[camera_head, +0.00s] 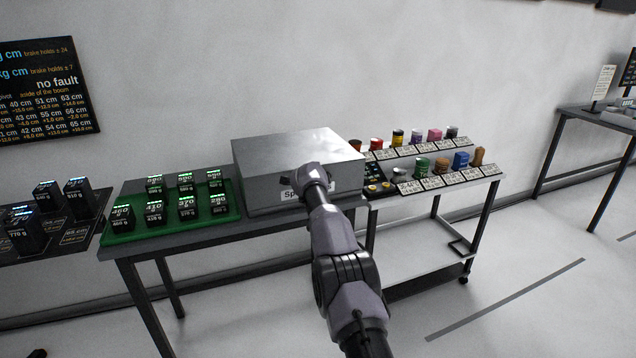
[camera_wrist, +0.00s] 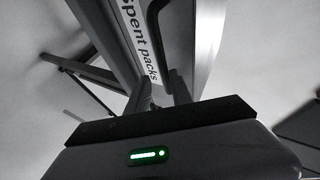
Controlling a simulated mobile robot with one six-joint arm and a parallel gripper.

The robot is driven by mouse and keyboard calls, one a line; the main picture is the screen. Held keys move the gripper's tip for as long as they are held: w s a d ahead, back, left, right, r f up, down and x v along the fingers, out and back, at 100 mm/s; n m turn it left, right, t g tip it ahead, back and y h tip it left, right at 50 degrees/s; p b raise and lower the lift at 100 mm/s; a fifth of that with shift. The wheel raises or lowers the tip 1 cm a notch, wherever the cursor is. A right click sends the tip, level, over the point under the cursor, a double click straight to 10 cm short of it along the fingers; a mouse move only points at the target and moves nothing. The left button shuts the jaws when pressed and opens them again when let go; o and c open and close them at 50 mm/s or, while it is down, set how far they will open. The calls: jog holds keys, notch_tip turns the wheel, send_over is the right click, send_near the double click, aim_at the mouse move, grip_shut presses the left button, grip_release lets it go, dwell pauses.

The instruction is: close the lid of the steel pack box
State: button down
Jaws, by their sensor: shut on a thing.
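The steel pack box (camera_head: 255,172) stands on the table in the head view. Its lid (camera_head: 300,147) lies flat across the top, and I see no open gap. A white label (camera_head: 288,195) on the front reads "Spent packs" in the wrist view (camera_wrist: 135,35). My gripper (camera_wrist: 164,92) is at the box front beside the label, its fingers shut on a dark curved handle (camera_wrist: 157,32). In the head view my own wrist hides the fingers and the handle.
A green tray (camera_head: 228,212) with several black packs stands left of the box. A rack (camera_head: 430,182) with several coloured jars and a trolley stand to the right. More black packs (camera_head: 25,235) sit at far left.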

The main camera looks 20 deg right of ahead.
jog(key=f, duration=0.2)
jog(key=shift+s+f, duration=0.25)
jog(key=shift+f, duration=0.05)
jog(key=c, duration=1.5)
grip_release()
jog(key=shift+r, duration=0.1)
jog(key=b+v, duration=0.1)
jog(key=v, duration=0.5)
jog(key=b+v, duration=0.2)
jog(key=v, duration=0.3)
jog(key=r+b+v, duration=0.1)
jog(key=b+v, duration=0.1)
jog(key=v, duration=0.4)
jog(key=shift+a+r, duration=0.1)
jog(key=shift+r, duration=0.1)
